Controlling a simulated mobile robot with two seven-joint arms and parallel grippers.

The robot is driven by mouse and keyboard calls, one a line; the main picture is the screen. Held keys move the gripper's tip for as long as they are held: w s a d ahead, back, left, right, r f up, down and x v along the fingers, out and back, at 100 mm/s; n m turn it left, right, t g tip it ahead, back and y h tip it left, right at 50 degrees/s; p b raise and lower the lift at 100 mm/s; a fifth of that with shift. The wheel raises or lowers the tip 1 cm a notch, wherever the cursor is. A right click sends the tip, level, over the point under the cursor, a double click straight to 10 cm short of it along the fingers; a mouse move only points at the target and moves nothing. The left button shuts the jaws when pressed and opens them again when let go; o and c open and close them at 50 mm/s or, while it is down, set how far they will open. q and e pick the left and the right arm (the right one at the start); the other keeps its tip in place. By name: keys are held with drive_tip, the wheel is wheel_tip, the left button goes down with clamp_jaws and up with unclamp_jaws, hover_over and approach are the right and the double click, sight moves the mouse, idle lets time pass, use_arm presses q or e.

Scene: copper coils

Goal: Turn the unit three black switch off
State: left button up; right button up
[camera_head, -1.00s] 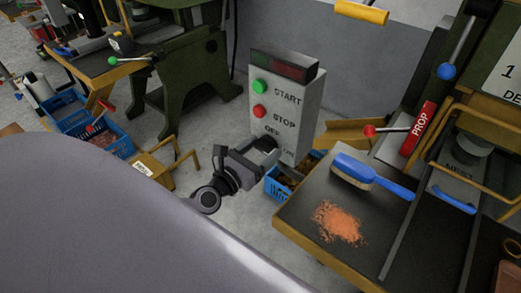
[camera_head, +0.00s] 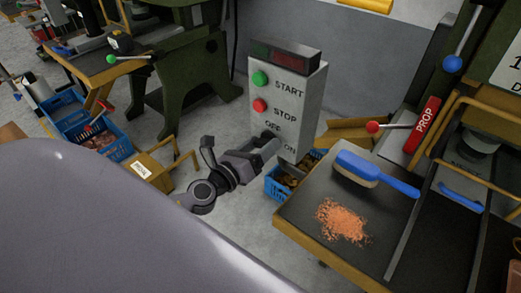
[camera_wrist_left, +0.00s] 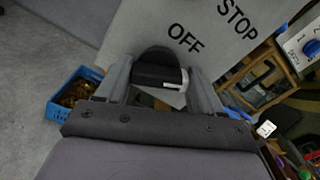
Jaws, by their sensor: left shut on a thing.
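The black switch (camera_wrist_left: 158,68) is a round knob low on the face of a grey control box (camera_head: 301,112), with a white mark on its rim. The label OFF stands beside it, and ON shows below OFF in the head view. My left gripper (camera_head: 270,146) reaches the box from the left. In the left wrist view its two fingers (camera_wrist_left: 156,84) stand on both sides of the knob and are shut on it. The knob is mostly hidden in the head view. I cannot read a unit number on the box. My right gripper is not in view.
Above the switch are a red STOP button (camera_head: 260,105) and a green START button (camera_head: 260,79). To the right, a dark bench (camera_head: 300,215) holds a blue brush (camera_head: 374,174) and copper shavings (camera_head: 341,220). A blue crate (camera_head: 278,186) sits beneath the box.

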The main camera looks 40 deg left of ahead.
use_arm(q)
drive_tip(key=n, duration=0.2)
drive_tip(key=shift+f+n+b, duration=0.1)
drive_tip(key=shift+n+b, duration=0.3)
drive_tip(key=n, duration=0.3)
drive_tip(key=shift+a+n, duration=0.1)
drive_tip(key=shift+n, duration=0.2)
drive_tip(key=n, duration=0.4)
drive_tip(key=shift+n, duration=0.4)
drive_tip(key=shift+a+n, duration=0.1)
drive_tip(key=shift+n, duration=0.6)
drive_tip(key=shift+f+p, duration=0.1)
drive_tip(key=shift+p, duration=0.2)
drive_tip(key=o, duration=1)
drive_tip(key=shift+o, duration=0.2)
drive_tip(key=shift+s, duration=0.15)
